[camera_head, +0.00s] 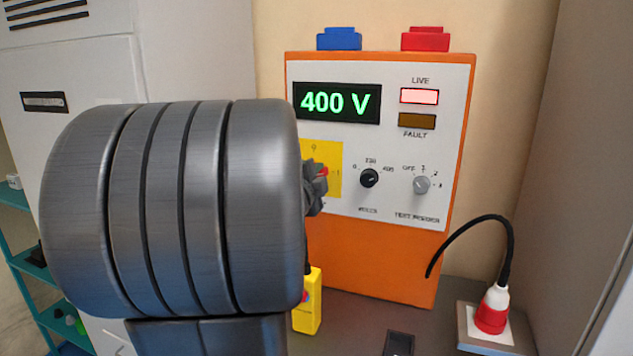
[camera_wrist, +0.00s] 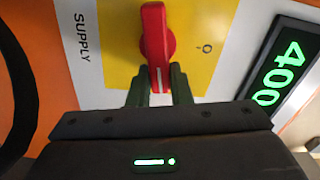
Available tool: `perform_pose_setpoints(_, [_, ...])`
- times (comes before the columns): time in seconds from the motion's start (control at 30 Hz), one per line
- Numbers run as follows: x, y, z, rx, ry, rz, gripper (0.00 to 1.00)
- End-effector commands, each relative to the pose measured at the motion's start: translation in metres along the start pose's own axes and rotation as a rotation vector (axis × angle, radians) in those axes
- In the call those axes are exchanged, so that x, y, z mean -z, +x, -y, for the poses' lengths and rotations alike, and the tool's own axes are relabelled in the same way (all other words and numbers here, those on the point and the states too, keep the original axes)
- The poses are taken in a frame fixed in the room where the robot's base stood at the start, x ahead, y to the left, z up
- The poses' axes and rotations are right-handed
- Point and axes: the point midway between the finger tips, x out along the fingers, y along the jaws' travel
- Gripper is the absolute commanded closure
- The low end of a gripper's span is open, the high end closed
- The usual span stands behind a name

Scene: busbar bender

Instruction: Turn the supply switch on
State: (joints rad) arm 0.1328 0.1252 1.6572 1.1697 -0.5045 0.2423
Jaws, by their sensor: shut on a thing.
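The red supply switch handle (camera_wrist: 156,45) sits on a yellow plate (camera_wrist: 200,20) beside the SUPPLY label. In the wrist view it stands upright, so its length lies across the O mark's direction; its white-marked end is between my fingers. My gripper (camera_wrist: 159,78) is shut on the handle's near end. The display (camera_head: 337,103) reads 400 V in green, and the LIVE lamp (camera_head: 419,96) is lit.
The orange cabinet (camera_head: 375,260) also carries a dark FAULT lamp (camera_head: 417,121), a black knob (camera_head: 369,178) and a grey knob (camera_head: 422,185). A red-and-white plug (camera_head: 492,310) with a black cable stands at right.

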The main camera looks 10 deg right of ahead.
Motion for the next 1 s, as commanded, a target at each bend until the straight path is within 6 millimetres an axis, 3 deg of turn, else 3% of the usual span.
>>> perform_pose_setpoints(0.4, [-0.0008,-0.0003,-0.0067,-0.001,0.196,0.000,1.00])
perform_pose_setpoints(0.97, [-0.0009,-0.0003,-0.0071,-0.003,0.226,0.000,1.00])
perform_pose_setpoints(1.0, [-0.0009,-0.0003,-0.0071,-0.003,0.226,0.000,0.78])
